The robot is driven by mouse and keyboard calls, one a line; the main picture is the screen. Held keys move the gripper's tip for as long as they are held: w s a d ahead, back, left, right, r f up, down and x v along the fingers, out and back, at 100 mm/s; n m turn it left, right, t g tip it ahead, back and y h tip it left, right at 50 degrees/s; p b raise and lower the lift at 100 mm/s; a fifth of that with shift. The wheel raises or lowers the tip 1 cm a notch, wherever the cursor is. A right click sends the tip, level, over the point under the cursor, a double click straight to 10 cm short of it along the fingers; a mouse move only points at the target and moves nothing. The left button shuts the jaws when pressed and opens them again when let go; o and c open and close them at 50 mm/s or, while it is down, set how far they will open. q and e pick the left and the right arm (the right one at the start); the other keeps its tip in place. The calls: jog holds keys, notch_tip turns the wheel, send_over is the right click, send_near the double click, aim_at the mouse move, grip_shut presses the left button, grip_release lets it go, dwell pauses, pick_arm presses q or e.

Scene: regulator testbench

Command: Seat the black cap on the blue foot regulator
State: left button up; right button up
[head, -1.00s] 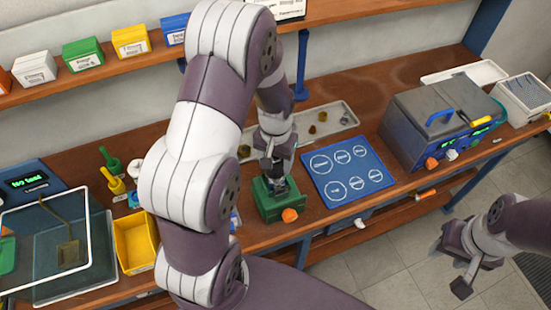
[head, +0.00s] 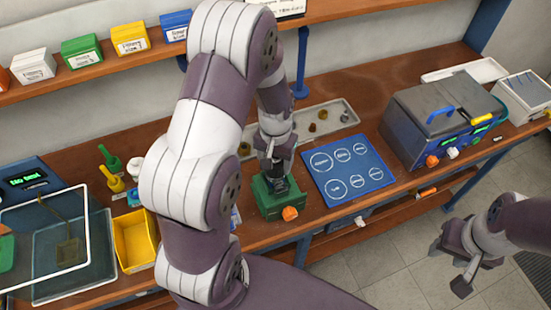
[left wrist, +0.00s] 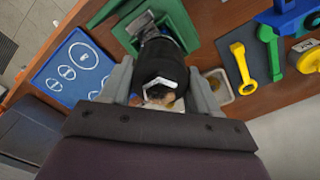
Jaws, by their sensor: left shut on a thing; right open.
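My left gripper (head: 275,165) is above the green holder (head: 284,208), which has an orange knob in front. In the left wrist view, the gripper (left wrist: 161,75) is shut on the black cap (left wrist: 162,62), a dark rounded piece between its fingers. Past the cap, the green holder (left wrist: 188,22) shows with a small grey piece at its opening. Whether the cap touches anything below is unclear. My right gripper (head: 462,270) is open and empty, off the bench at the right.
A blue mat (head: 347,168) with white circles lies right of the holder. A grey tray (head: 340,112) with small parts lies behind. A yellow bin (head: 134,242) stands left. A blue-grey machine (head: 437,122) stands right. A shelf with coloured boxes runs above the bench.

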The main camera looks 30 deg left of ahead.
pick_arm(q)
jog(key=shift+f, duration=0.5)
jog(key=o, duration=1.3)
jog(key=shift+o, duration=0.2)
jog(key=shift+r, duration=0.15)
notch_tip(320, 180, up, 8)
jog(key=p, duration=0.6)
jog(key=shift+p, duration=0.4)
